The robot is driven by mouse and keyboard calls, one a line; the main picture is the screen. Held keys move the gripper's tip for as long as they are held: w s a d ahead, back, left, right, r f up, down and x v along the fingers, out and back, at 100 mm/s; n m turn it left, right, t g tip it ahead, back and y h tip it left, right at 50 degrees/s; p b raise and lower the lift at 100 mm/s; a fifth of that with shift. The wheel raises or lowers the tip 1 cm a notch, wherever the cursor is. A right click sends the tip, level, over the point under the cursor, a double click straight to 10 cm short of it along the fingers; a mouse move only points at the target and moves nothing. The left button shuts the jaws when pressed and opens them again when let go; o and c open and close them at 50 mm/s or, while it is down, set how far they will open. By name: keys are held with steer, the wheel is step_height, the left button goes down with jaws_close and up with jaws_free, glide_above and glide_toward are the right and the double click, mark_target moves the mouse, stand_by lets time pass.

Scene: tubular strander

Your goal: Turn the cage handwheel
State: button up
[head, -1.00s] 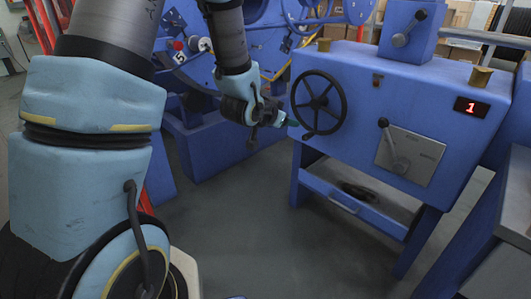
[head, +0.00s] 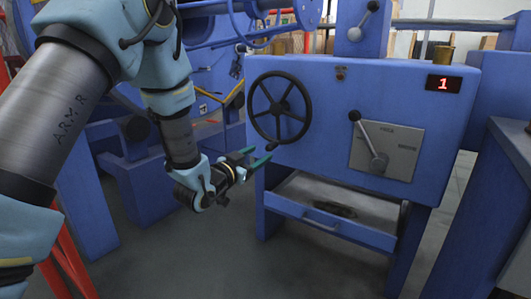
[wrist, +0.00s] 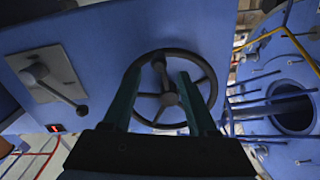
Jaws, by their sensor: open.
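The cage handwheel (head: 280,107) is a black spoked wheel on the left of the blue cabinet's front. A small crank knob (head: 271,146) sits at its lower rim in the head view. My gripper (head: 258,157) is open, with its green fingers just below and left of the wheel. In the wrist view the handwheel (wrist: 185,109) shows ahead, between and behind the two fingers (wrist: 160,95) of my open gripper. The knob appears near the top of the wheel there, between the fingertips. I cannot tell whether a finger touches it.
The cabinet (head: 345,85) carries a lever on a metal plate (head: 387,151), a red display reading 1 (head: 443,84) and another lever (head: 362,20) on top. An open drawer (head: 330,225) juts out below. Blue strander machinery (head: 140,165) stands behind my arm. The floor in front is clear.

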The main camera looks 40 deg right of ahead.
mark_target(267, 149)
steer(key=b+x, duration=0.1)
steer(key=x, duration=0.5)
steer(key=shift+d, duration=0.15)
jaws_close()
stand_by(1.3)
